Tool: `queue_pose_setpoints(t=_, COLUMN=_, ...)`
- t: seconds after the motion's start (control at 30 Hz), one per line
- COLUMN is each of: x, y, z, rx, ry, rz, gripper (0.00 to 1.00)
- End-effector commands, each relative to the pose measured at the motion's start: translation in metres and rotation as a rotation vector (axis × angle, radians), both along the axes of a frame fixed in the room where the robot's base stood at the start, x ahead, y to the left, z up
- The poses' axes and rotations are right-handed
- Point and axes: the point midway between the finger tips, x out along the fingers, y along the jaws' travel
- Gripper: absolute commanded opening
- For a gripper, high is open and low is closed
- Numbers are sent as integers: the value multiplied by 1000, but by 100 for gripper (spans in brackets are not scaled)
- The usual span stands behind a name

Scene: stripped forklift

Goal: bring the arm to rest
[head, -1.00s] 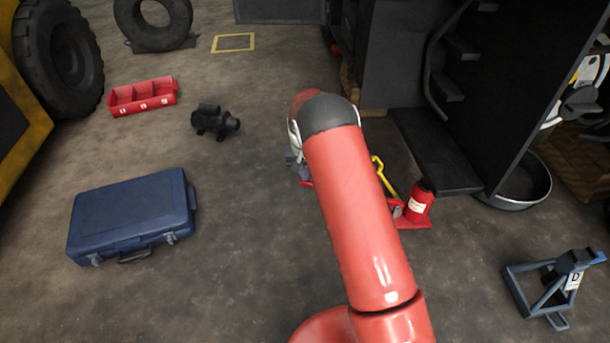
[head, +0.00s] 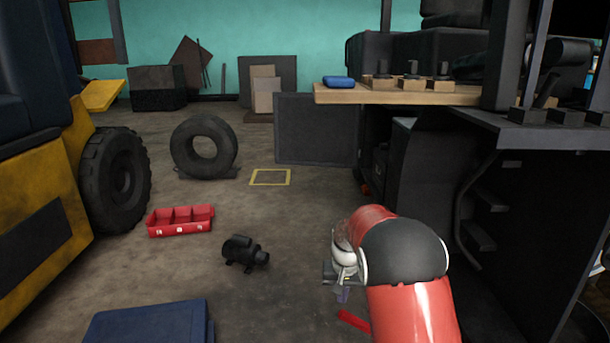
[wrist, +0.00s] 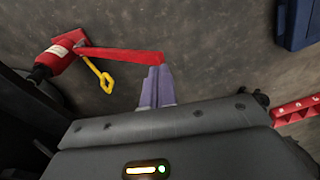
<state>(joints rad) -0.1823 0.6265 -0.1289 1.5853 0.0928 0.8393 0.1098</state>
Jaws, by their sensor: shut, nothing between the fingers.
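My gripper (head: 343,295) hangs below the red and black arm in the head view, small and partly hidden. In the wrist view its two purple fingers (wrist: 156,88) are together with nothing held between them. They point down toward the concrete floor, over the near end of a red bar (wrist: 120,55). That bar leads to a red bottle jack (wrist: 62,52) with a yellow handle (wrist: 97,76). I cannot tell whether the fingers touch the bar. In the head view only a bit of the red bar (head: 354,320) shows beside the arm.
A black pump (head: 243,251), a red tray (head: 181,222), a blue case (head: 145,325) and a tyre (head: 203,147) are on the floor to the left. A yellow forklift (head: 45,245) stands far left. A dark machine frame (head: 560,215) stands close right. Floor between is free.

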Motion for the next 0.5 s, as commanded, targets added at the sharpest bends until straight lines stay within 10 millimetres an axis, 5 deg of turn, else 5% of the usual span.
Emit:
queue_pose_setpoints(t=0.03, x=-14, y=-5, z=37, rx=11, ry=-26, rz=-1, gripper=0)
queue_pose_setpoints(t=0.2, x=-66, y=-17, z=121, rx=32, ry=-91, rz=9, gripper=0)
queue_pose_setpoints(t=0.5, x=-182, y=-36, z=224, rx=39, ry=-217, rz=39, gripper=0)
